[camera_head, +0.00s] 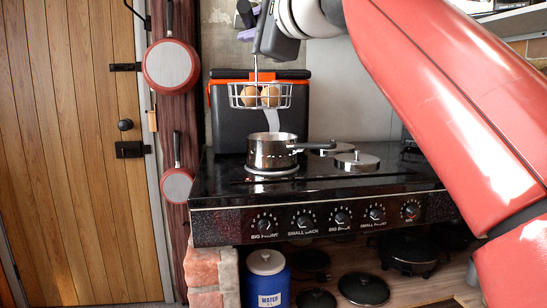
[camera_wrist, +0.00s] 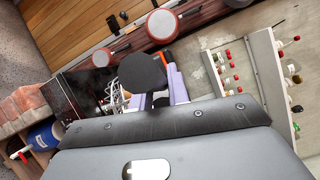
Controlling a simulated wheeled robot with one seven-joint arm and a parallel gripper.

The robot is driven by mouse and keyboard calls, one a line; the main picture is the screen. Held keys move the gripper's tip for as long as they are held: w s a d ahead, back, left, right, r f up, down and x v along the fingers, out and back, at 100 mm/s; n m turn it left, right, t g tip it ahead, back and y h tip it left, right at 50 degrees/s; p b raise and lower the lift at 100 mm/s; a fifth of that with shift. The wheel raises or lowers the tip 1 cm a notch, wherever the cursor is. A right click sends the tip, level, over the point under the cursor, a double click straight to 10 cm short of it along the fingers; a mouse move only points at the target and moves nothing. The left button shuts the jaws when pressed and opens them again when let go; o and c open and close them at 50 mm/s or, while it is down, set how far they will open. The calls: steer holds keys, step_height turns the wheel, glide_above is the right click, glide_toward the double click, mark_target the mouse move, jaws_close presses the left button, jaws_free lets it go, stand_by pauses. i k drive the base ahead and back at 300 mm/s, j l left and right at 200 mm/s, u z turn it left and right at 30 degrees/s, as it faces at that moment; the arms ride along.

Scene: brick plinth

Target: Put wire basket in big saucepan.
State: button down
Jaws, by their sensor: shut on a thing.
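The wire basket (camera_head: 243,101) is white and holds brown, rounded items (camera_head: 269,96). It hangs upright in the air above the big saucepan (camera_head: 268,152), apart from it. The saucepan is shiny metal with its handle pointing right and stands at the left of the stove top. My gripper (camera_head: 248,22) is above the basket, shut on the basket's upright handle. In the wrist view my gripper's purple fingers (camera_wrist: 161,88) show beside a dark disc, and part of the basket (camera_wrist: 115,99) shows past them. The grip point itself is mostly hidden.
The black stove top (camera_head: 330,180) has round metal hotplate covers (camera_head: 357,161) right of the saucepan. A dark cooler box with an orange trim (camera_head: 228,125) stands behind. Red pans (camera_head: 171,66) hang on the left post. A blue water container (camera_head: 268,285) stands below.

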mark_target(271, 166)
steer(key=i, duration=1.1)
steer(key=k+l, duration=0.15)
steer(key=l, duration=0.15)
steer(key=k+l, duration=0.2)
steer(key=l, duration=0.1)
